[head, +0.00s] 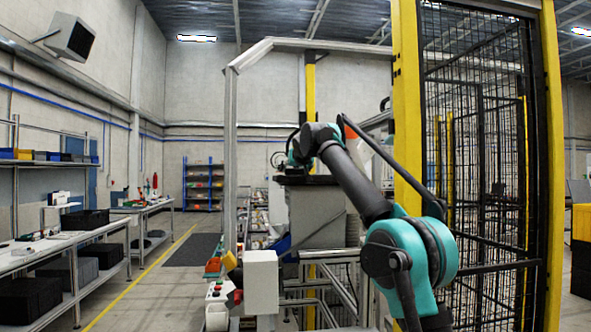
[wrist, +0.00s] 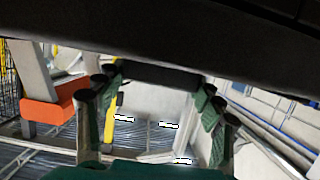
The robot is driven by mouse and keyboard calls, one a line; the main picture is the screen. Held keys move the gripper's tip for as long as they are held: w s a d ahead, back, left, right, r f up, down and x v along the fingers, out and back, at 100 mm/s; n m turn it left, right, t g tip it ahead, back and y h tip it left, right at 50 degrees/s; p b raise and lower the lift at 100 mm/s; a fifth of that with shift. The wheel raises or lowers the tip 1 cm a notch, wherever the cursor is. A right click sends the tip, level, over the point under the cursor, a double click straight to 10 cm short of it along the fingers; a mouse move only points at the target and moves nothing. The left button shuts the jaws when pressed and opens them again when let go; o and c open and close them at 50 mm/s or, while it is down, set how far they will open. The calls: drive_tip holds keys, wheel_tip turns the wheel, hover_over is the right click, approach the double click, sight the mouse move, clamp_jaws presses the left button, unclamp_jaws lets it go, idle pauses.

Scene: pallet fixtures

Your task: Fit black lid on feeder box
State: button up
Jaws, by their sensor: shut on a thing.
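The black lid (head: 305,180) shows in the head view as a thin dark slab below my gripper (head: 296,163). It lies just over a grey box (head: 318,217), probably the feeder box; I cannot tell whether they touch. In the wrist view the lid (wrist: 160,38) is a wide dark band across the top. My gripper (wrist: 158,82) has its fingers on both sides of a dark block on the lid, and is shut on it. In the wrist view I cannot make out the feeder box.
A yellow post and black mesh fence (head: 480,170) stand to the right of my arm. A white control box (head: 261,282) with buttons stands in front of the grey box. Shelves with dark crates (head: 75,270) line the left wall. The floor between is clear.

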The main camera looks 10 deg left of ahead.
drive_tip(key=o, duration=1.9)
drive_tip(key=shift+f, duration=0.1)
drive_tip(key=shift+s, duration=0.1)
drive_tip(key=v, duration=1.2)
